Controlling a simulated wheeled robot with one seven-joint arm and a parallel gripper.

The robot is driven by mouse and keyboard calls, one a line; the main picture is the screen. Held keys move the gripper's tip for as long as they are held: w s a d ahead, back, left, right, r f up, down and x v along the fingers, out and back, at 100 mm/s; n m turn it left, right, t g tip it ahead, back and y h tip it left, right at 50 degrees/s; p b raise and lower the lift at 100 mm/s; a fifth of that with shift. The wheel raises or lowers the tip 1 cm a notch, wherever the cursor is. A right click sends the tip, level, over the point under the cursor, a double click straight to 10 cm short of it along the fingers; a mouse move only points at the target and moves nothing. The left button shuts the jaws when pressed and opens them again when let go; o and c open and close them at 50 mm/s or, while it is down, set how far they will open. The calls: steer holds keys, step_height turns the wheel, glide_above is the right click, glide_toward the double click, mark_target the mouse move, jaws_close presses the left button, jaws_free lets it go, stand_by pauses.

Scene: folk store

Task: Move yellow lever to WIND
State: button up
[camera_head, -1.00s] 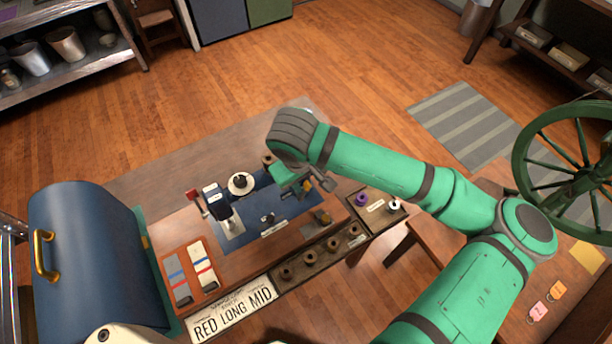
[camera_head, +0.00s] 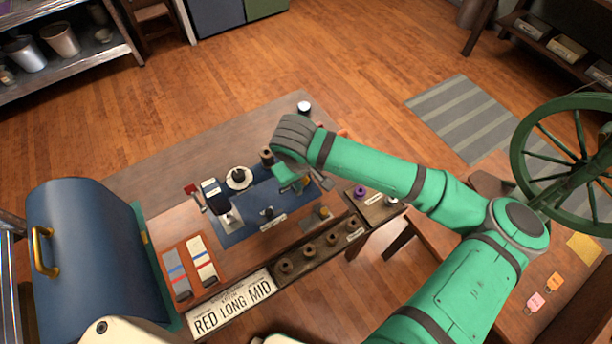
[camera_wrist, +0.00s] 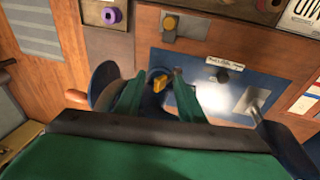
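The yellow lever (camera_wrist: 160,83) is small and stands on the blue plate (camera_wrist: 205,65) of the bench device, seen in the wrist view. My gripper (camera_wrist: 159,73) is open, with one green finger on each side of the lever and a gap visible between them. I cannot tell whether either finger touches it. In the head view my gripper (camera_head: 294,182) is low over the right part of the blue plate (camera_head: 235,234) and largely hides the lever. No WIND marking is readable in either view.
A second yellow piece (camera_wrist: 170,22) sits on a metal plate near the blue plate. A metal lever (camera_wrist: 252,98) stands to the right. A spool rack (camera_head: 318,250), white dial (camera_head: 239,178) and blue drum (camera_head: 90,260) are nearby. A green wheel (camera_head: 565,165) stands at the right.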

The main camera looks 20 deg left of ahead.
stand_by(0.3)
steer(key=s+a, duration=0.2)
steer(key=s, duration=0.1)
steer(key=s+a, duration=0.1)
steer(key=shift+s+a+f, duration=0.15)
steer(key=shift+f, duration=0.1)
stand_by(1.4)
steer(key=shift+r, duration=0.1)
steer(key=shift+w+d+r, duration=0.1)
steer(key=shift+w+d, duration=0.15)
steer(key=shift+w, duration=0.1)
stand_by(0.4)
